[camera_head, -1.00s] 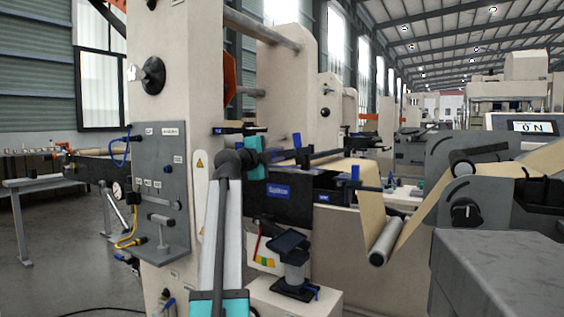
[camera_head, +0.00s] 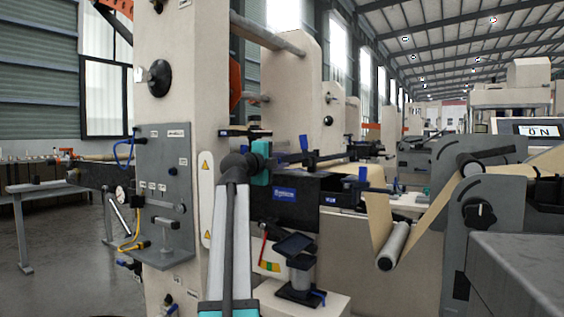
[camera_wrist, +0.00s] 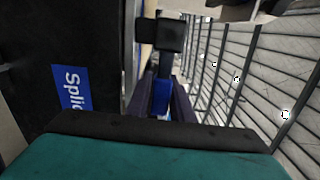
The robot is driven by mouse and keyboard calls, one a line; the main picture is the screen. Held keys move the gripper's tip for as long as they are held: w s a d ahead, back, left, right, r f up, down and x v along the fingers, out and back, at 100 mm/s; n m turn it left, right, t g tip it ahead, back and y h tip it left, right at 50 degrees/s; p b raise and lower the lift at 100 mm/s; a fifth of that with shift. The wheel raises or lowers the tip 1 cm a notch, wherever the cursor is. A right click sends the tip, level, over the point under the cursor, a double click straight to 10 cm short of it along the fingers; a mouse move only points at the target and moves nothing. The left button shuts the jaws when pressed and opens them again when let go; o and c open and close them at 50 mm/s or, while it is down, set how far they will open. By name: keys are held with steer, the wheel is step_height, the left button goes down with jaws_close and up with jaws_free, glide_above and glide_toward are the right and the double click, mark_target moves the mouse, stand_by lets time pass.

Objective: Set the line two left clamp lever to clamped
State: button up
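An upright blue lever (camera_head: 304,143) stands on the dark bar above the black splice panel (camera_head: 268,203). A second upright blue lever (camera_head: 363,174) is further right, by the kraft web. I take the first to be the left clamp lever, though no label confirms it. My gripper (camera_head: 278,160), teal at its body, is just left of that lever. In the wrist view my gripper's dark fingers (camera_wrist: 165,95) are apart, with a blue lever (camera_wrist: 160,98) showing between them. Whether they touch it cannot be told. The lever's base is partly hidden.
A small dark stand (camera_head: 297,268) is below the splice panel. A roller (camera_head: 394,245) carries the kraft web at right. A grey cabinet (camera_head: 505,270) fills the front right.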

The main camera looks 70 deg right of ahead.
steer(key=shift+o, duration=1.3)
steer(key=shift+f, duration=0.1)
steer(key=shift+s, duration=0.2)
steer(key=shift+a, duration=0.15)
steer(key=shift+a+f, duration=0.1)
steer(key=shift+a, duration=0.05)
steer(key=b+v, duration=0.1)
steer(key=v, duration=0.6)
steer(key=shift+w+a, duration=0.25)
steer(key=shift+w, duration=0.05)
